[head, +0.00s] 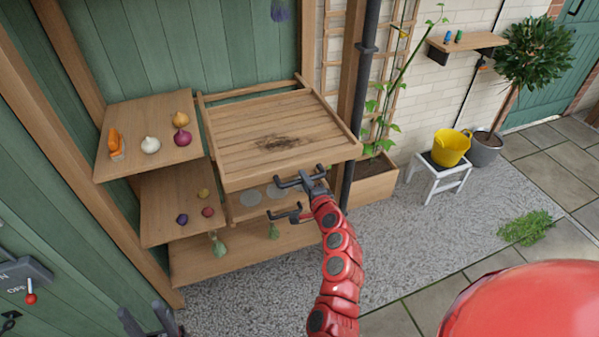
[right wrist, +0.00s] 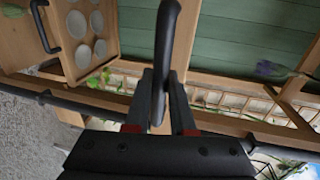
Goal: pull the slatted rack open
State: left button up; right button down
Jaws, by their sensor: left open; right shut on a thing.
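The slatted rack (head: 235,120) is a wooden panel with a dark stain, at the top of the bench in the head view. A narrow green gap shows behind its back edge. Its dark bar handle (head: 284,183) is at the front, below the rack's front board. My right gripper (head: 308,181), on the red arm, is at this handle. In the right wrist view its fingers are shut on the dark handle (right wrist: 166,50). My left gripper (head: 148,321) is at the bottom left of the head view, open, empty and away from the rack.
Below the rack is a holed drawer (right wrist: 72,62) with its own dark handle (head: 285,214). Side shelves at left hold onions (head: 150,145) and bulbs. A wooden planter (head: 372,188) and dark pipe stand close at right. Gravel ground (head: 235,300) in front is clear.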

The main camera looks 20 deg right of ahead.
jog(key=f+b+v, duration=0.1)
jog(key=v, duration=0.7)
jog(key=shift+s+f+b, duration=0.25)
jog(key=shift+f+b, duration=0.15)
jog(key=c, duration=0.8)
grip_release()
jog(key=shift+o, duration=0.2)
